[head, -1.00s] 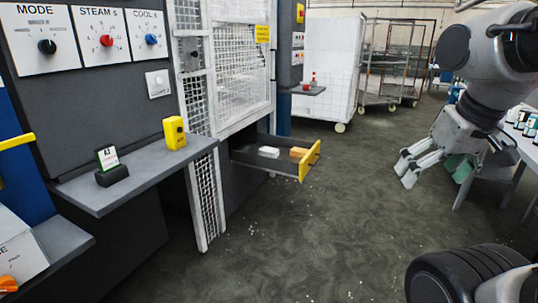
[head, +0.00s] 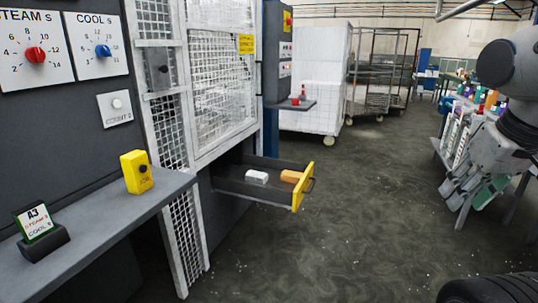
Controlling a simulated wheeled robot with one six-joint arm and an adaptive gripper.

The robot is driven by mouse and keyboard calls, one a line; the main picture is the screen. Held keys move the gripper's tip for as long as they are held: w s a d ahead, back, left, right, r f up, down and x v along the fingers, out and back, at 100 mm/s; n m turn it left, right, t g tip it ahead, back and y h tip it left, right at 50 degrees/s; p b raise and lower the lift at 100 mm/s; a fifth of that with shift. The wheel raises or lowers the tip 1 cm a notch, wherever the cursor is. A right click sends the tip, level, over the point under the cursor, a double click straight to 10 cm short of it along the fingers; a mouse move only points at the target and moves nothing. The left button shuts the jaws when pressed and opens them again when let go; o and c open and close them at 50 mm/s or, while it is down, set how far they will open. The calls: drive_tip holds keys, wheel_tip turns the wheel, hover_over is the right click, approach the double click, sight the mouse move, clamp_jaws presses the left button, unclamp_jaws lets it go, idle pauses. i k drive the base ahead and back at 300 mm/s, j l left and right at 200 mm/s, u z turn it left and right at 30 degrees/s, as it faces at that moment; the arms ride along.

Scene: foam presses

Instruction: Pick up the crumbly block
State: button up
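Two small blocks lie in the pulled-out drawer (head: 232,186) of the press: a white block (head: 257,177) and an orange block (head: 291,176) nearer the drawer's yellow front. Which of them is crumbly cannot be told at this size. My gripper (head: 474,194) hangs at the right of the view, well to the right of the drawer and apart from both blocks. Its fingers look spread, with nothing seen between them.
A grey shelf (head: 110,222) with a yellow box (head: 136,172) and a small card stand (head: 40,230) juts out at the left. A white mesh cage (head: 222,85) stands above the drawer. A white cart (head: 318,85) stands behind. The floor right of the drawer is clear.

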sight(254, 177)
drive_tip(key=i+l+z, duration=0.1)
drive_tip(key=i+z, duration=0.35)
drive_tip(key=i, duration=0.25)
drive_tip(key=i+j+z, duration=0.1)
drive_tip(key=i+z, duration=0.3)
drive_tip(key=i, duration=0.25)
drive_tip(key=i+l+u, duration=0.1)
drive_tip(key=i+u, duration=0.15)
drive_tip(key=i, duration=0.2)
drive_tip(key=i+l+u, duration=0.25)
drive_tip(key=i, duration=0.2)
drive_tip(key=i+l+u, duration=0.1)
drive_tip(key=i+u, duration=0.15)
drive_tip(key=u, duration=0.2)
drive_tip(key=i+l+u, duration=0.15)
drive_tip(key=u, duration=0.35)
drive_tip(key=i+l+u, duration=0.3)
drive_tip(key=u, duration=0.15)
drive_tip(key=i+l+u, duration=0.15)
drive_tip(key=l+u, duration=0.2)
drive_tip(key=u, duration=0.15)
drive_tip(key=i+l+u, duration=0.15)
drive_tip(key=l+u, duration=0.2)
drive_tip(key=i+l+u, duration=0.1)
drive_tip(key=l+u, duration=0.25)
drive_tip(key=l, duration=0.1)
